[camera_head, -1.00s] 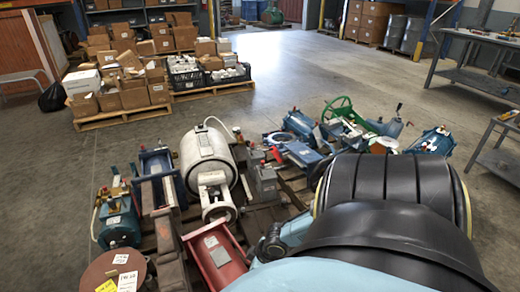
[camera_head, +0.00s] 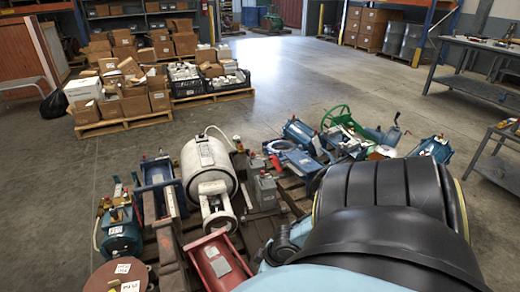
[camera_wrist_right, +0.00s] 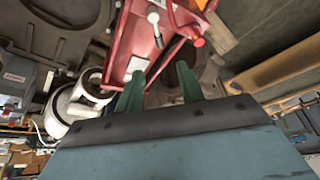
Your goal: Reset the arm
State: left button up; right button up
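My right arm (camera_head: 385,225), black and light blue, fills the lower right of the head view. It covers part of the machine parts behind it, and its gripper is not visible there. In the right wrist view my right gripper (camera_wrist_right: 158,86) shows two green fingers standing apart. Nothing is seen held between them. A red metal part (camera_wrist_right: 140,40) lies beyond the fingertips; I cannot tell whether they touch it. It appears to be the red part (camera_head: 216,260) in the head view. My left arm and gripper are not in view.
A white tank (camera_head: 208,165), a teal cylinder (camera_head: 121,232) and other machine parts crowd the floor area before me. Behind are a pallet of cardboard boxes (camera_head: 125,126) and a workbench (camera_head: 480,84) at right. The concrete floor (camera_head: 300,75) between them is clear.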

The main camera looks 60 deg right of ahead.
jog(key=shift+f, duration=0.1)
dwell(0.4)
